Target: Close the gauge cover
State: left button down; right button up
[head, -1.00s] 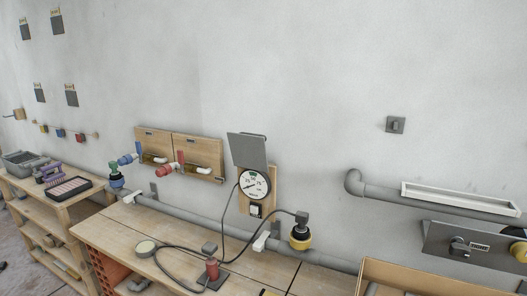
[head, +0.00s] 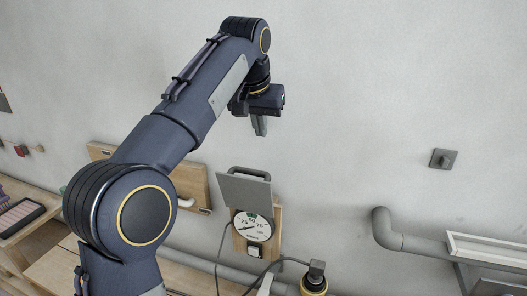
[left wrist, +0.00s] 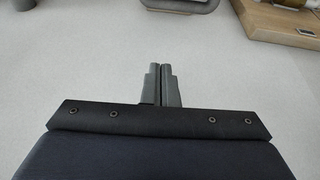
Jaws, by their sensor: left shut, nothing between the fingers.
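The gauge cover (head: 243,191) is a grey flat plate with a handle-like bar along its top. It is raised open above the round white gauge (head: 252,227), whose dial is in plain sight on a wooden backing board. My left gripper (head: 260,131) hangs above the cover and apart from it, fingers pointing down, shut and empty. In the left wrist view its two fingers (left wrist: 161,84) are together, with a grey bar-shaped part (left wrist: 180,4) cut off at the top edge. My right gripper is not in view.
Wooden panels (head: 192,187) with a white-handled valve sit left of the gauge, partly behind my arm. A grey pipe (head: 385,230) and white tray (head: 480,247) are on the right. A wall switch (head: 443,158) is above them.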

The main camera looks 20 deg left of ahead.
aim_at(264, 154)
pick_arm(q)
jog(key=x, duration=0.9)
jog(key=shift+f+b, duration=0.4)
jog(key=s, duration=0.4)
jog(key=shift+d, duration=0.15)
